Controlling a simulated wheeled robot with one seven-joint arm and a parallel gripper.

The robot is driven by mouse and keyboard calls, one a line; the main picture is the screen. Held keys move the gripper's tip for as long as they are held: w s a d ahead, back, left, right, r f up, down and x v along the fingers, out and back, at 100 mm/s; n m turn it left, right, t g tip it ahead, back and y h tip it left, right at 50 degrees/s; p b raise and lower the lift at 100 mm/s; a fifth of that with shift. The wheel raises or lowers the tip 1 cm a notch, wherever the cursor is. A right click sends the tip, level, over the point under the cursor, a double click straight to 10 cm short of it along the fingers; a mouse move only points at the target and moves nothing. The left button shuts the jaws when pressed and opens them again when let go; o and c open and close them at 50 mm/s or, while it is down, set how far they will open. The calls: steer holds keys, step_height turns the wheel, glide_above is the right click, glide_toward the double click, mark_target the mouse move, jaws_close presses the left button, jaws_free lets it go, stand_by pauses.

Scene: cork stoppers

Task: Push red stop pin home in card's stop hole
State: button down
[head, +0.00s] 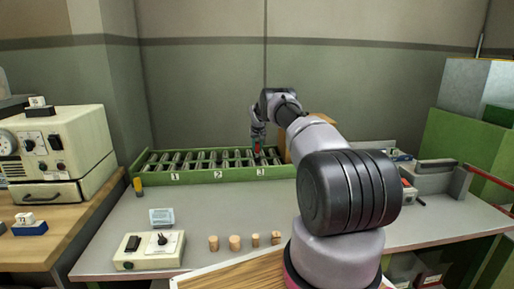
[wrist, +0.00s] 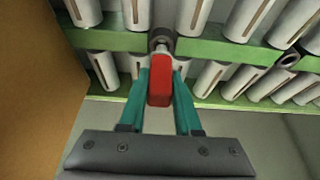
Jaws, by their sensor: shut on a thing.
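My gripper (wrist: 161,78) has teal fingers and is shut on the red stop pin (wrist: 160,86). In the wrist view the pin's short metal tip points at a dark-ringed hole (wrist: 160,38) in a green rail. The tip meets the ring or sits partly in it; I cannot tell how deep. In the head view my gripper (head: 257,144) reaches down over the right part of the green rack (head: 220,175), near label 3, with the red pin (head: 257,149) small between its fingers. I cannot make out a separate card.
Several pale rollers (wrist: 245,18) fill the rack around the pin. A second ringed hole (wrist: 289,60) is to the right. A brown panel (wrist: 30,80) stands close on the left. Several corks (head: 235,242) and a switch box (head: 150,250) are on the grey bench (head: 205,208).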

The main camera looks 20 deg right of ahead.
steer(key=shift+f, duration=1.2)
stand_by(1.0)
steer(key=c, duration=0.5)
jaws_free()
steer(key=v, duration=1)
steer(key=shift+s+a+r, duration=0.1)
steer(key=shift+s+r, duration=0.05)
steer(key=shift+r, duration=0.2)
